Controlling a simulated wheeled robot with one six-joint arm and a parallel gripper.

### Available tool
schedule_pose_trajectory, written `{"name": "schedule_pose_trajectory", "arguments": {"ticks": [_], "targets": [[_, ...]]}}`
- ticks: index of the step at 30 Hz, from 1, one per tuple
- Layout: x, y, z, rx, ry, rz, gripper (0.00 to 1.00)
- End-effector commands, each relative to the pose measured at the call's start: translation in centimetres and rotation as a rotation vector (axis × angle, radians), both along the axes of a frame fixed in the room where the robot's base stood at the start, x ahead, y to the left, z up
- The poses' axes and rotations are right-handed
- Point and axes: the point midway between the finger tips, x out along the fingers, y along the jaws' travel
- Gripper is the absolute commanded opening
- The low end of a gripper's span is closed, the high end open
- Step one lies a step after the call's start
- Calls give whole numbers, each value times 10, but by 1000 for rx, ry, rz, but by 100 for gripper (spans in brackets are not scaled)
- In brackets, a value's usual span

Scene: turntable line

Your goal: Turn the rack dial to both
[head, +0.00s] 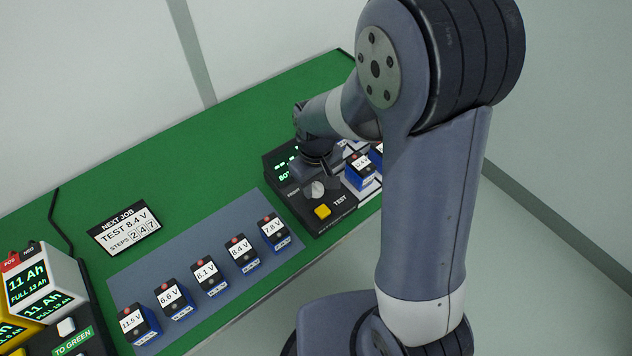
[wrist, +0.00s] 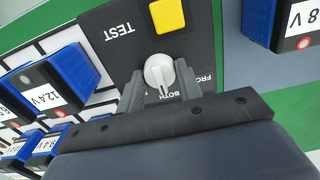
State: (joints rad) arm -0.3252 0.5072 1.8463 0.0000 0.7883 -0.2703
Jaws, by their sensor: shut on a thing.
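The rack dial is a round white knob (wrist: 158,72) on a dark panel. It also shows in the head view (head: 318,189), just below my gripper (head: 318,168). In the wrist view the fingers of my gripper (wrist: 160,77) stand on either side of the knob, shut on it. The word BOTH is printed at the knob's lower side, and its ridge seems to point there. A partly covered FRO label is to the right. The panel's green display (head: 284,171) is partly hidden by my gripper; its lower line begins BOT.
A yellow button (head: 322,211) marked TEST sits near the dial. Blue batteries (wrist: 68,78) stand in the rack beside the panel. Several labelled batteries stand on a grey mat (head: 143,281). A NEXT JOB sign (head: 124,228) and a charger (head: 70,328) are at the left.

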Motion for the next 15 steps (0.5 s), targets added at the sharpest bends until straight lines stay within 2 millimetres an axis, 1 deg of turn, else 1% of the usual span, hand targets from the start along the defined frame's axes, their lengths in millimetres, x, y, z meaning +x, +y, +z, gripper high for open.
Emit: {"name": "schedule_pose_trajectory", "arguments": {"ticks": [4,5,12,15], "targets": [[0,0,0,0,0,-1,11],[0,0,0,0,0,-1,35],[0,0,0,0,0,-1,54],[0,0,0,0,0,-1,56]]}}
